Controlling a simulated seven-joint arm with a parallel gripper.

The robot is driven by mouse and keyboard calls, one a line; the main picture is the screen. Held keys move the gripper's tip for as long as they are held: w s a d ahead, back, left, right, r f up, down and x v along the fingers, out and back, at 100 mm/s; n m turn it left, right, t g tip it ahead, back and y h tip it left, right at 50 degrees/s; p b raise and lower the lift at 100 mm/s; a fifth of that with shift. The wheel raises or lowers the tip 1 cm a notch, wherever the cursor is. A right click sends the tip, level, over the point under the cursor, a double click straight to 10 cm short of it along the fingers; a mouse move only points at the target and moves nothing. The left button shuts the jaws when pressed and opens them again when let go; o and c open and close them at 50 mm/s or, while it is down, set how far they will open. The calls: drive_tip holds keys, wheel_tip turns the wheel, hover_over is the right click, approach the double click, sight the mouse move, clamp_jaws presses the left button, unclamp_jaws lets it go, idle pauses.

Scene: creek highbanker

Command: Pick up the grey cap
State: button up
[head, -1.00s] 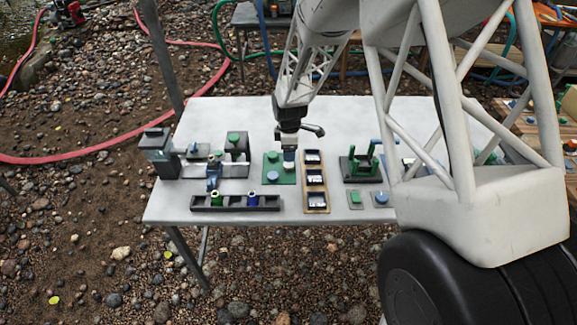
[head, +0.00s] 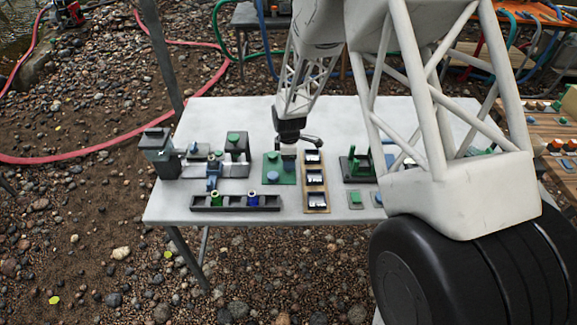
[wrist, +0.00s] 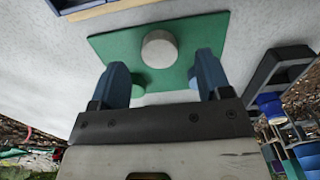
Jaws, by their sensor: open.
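The grey cap (wrist: 160,48) is a short round piece standing on a green board (wrist: 112,47). In the wrist view it is near the top middle, just beyond the space between my fingertips. My gripper (wrist: 162,65) is open and empty, with one blue finger to each side of that space. In the head view my gripper (head: 289,140) is low over the back right part of the green board (head: 289,180), where the cap is largely hidden. A green cap (wrist: 138,86) and a light blue cap (wrist: 193,82) on the same board are partly covered by my fingers.
A wooden tray (head: 306,190) with dark compartments stands just right of the board. A dark rack (head: 222,206) with a green and a blue piece lies in front. Grey block fixtures (head: 160,150) stand left, a green stand (head: 360,165) right. The table's back left is clear.

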drive_tip(key=shift+f, duration=1.4)
drive_tip(key=c, duration=1)
